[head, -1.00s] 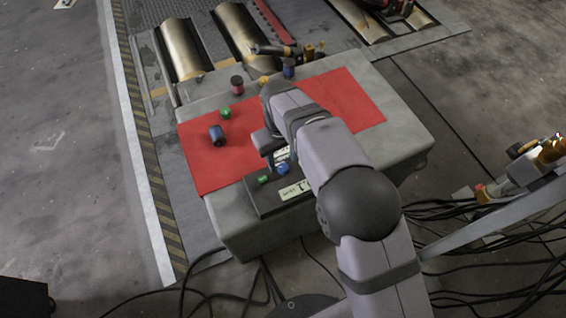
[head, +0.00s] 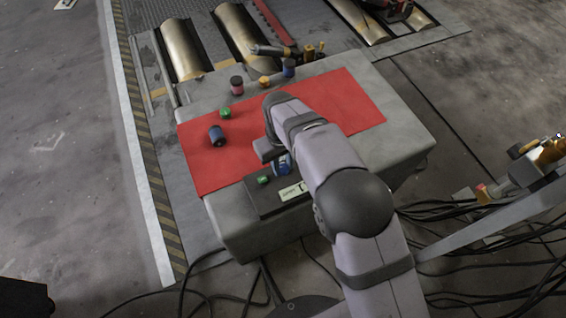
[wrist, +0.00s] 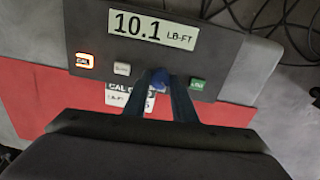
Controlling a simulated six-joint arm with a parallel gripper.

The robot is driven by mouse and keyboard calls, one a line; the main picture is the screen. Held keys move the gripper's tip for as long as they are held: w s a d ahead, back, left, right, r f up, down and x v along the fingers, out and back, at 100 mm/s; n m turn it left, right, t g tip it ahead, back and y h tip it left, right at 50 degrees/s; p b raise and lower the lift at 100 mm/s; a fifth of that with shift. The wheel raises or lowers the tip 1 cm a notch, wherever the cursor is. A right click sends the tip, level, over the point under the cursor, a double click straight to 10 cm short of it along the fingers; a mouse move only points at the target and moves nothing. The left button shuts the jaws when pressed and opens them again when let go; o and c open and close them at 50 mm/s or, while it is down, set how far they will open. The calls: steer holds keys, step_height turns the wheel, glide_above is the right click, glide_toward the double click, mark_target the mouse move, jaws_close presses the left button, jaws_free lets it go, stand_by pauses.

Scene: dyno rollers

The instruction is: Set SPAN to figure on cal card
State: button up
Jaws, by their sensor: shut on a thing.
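The dark panel (wrist: 90,40) fills the upper wrist view. Its display (wrist: 152,30) reads 10.1 LB-FT. My gripper (wrist: 160,86) is shut on a blue knob (wrist: 160,76), with a finger on either side of it. The knob's own label is hidden. The cal card (wrist: 118,95) lies just below the panel; my gripper covers part of it, and its figure is not readable. In the head view the panel (head: 258,201) sits at the near edge of the block, with my gripper (head: 282,166) over its far side.
On the panel, an orange CAL lamp (wrist: 85,61) is lit, with a white button (wrist: 122,69) and a green button (wrist: 197,84). A blue-black cylinder (head: 217,136) and a green piece (head: 226,113) lie on the red mat (head: 205,172). Small coloured parts stand farther back.

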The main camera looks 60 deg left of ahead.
mark_target(283, 167)
steer(key=shift+m, duration=0.3)
steer(key=m+p, duration=0.2)
steer(key=m, duration=0.1)
steer(key=shift+r, duration=0.1)
steer(key=shift+w+m+p, duration=0.1)
steer(key=shift+m+p, duration=0.4)
steer(key=shift+m, duration=2.3)
steer(key=o, duration=1)
steer(key=shift+o, duration=0.2)
steer(key=shift+a+r, duration=0.1)
steer(key=shift+r, duration=3.5)
